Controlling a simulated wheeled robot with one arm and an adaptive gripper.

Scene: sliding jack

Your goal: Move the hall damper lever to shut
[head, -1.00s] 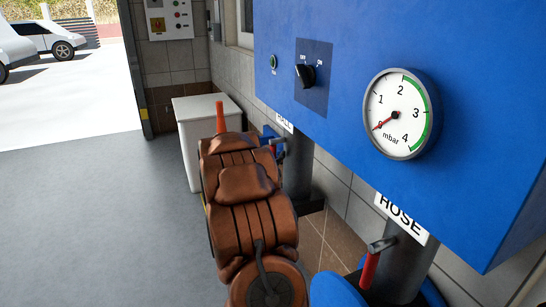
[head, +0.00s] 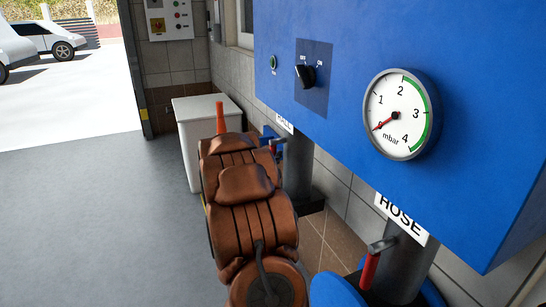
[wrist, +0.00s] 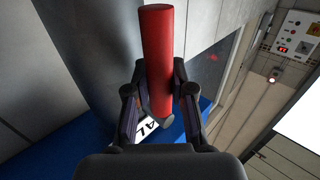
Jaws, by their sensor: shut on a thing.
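The hall damper lever has a red handle, seen small in the head view (head: 273,147) beside the dark hall pipe (head: 298,168), below the HALL label (head: 284,123). In the wrist view the red handle (wrist: 157,45) stands between both fingers of my gripper (wrist: 158,78), which is shut on it. A grey lever end (wrist: 160,123) shows at the handle's base, by the partly hidden label (wrist: 150,130). In the head view my brown arm hides most of the gripper.
A second red-handled lever (head: 370,268) sits under the HOSE label (head: 402,217). The blue cabinet (head: 460,50) overhangs on the right, with a gauge (head: 398,114) reading about zero and a black switch (head: 305,76). A white bin (head: 190,140) stands behind my arm. Floor at left is clear.

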